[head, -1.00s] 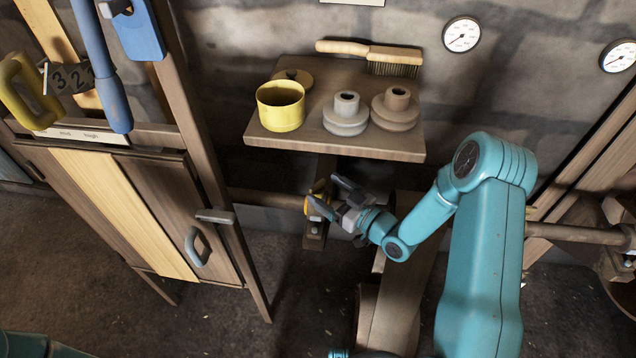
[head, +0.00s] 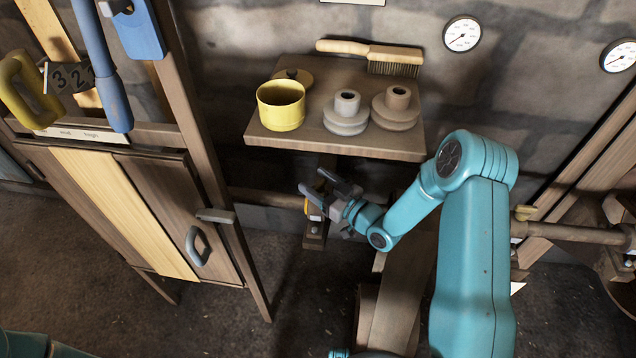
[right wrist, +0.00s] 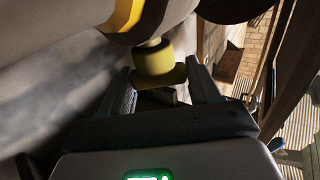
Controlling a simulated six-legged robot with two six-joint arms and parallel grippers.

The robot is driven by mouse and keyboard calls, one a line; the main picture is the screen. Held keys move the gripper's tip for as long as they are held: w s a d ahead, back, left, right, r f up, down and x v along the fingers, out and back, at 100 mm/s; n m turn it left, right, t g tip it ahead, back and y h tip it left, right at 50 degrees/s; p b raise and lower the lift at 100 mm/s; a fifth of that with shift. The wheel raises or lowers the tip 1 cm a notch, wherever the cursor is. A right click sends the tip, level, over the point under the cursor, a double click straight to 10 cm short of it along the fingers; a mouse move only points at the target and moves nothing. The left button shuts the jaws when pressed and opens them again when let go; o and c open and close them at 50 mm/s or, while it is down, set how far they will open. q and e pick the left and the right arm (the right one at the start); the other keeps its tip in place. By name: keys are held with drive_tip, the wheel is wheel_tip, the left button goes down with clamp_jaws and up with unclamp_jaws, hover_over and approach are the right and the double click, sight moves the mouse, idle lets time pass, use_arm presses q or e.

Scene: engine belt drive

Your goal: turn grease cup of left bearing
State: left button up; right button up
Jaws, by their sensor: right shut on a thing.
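The left bearing (head: 314,212) sits on the shaft below the shelf, with yellow showing on it. My right gripper (head: 322,193) is at this bearing and covers part of it in the head view. In the right wrist view, the yellow grease cup (right wrist: 155,62) stands between the two fingers of my right gripper (right wrist: 160,88), beneath a housing with a yellow band (right wrist: 124,14). The gripper is shut on the cup. In the head view the cup is mostly hidden by the fingers. My left gripper is not in view.
Above the bearing, a wooden shelf (head: 270,141) carries a yellow pot (head: 281,108), two spools (head: 346,113) and a brush (head: 370,53). A wooden cabinet (head: 165,200) with a grey handle stands to the left. The shaft (head: 265,198) runs between cabinet and bearing.

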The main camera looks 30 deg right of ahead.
drive_tip(key=shift+a+f+m+t+h+b, duration=0.1)
drive_tip(key=shift+f+m+t+h+b, duration=0.1)
drive_tip(key=shift+m+h+b, duration=0.4)
drive_tip(key=shift+f+m+t+h+b, duration=0.1)
drive_tip(key=shift+m+t+h+b, duration=0.1)
drive_tip(key=shift+m+h+b, duration=0.4)
drive_tip(key=m+h+b, duration=0.2)
drive_tip(key=h, duration=0.1)
drive_tip(key=m+h+b, duration=0.1)
drive_tip(key=h+b, duration=0.1)
drive_tip(key=h, duration=0.2)
drive_tip(key=shift+a+m, duration=0.1)
drive_tip(key=shift+m, duration=0.3)
drive_tip(key=m+g+h+b, duration=0.1)
drive_tip(key=h, duration=0.1)
drive_tip(key=m+h+b, duration=0.1)
drive_tip(key=m+h, duration=0.1)
drive_tip(key=shift+r+g+h+b, duration=0.1)
drive_tip(key=shift+g+h+b, duration=0.2)
drive_tip(key=shift+g+b, duration=0.1)
drive_tip(key=shift+r+m+g+h+b, duration=0.1)
drive_tip(key=shift+m+g+h+b, duration=0.35)
drive_tip(key=shift+m+g+h, duration=0.55)
drive_tip(key=shift+d+h, duration=0.2)
drive_tip(key=shift+h, duration=0.2)
drive_tip(key=o, duration=1)
drive_tip(key=shift+c, duration=0.2)
drive_tip(key=shift+r, duration=0.1)
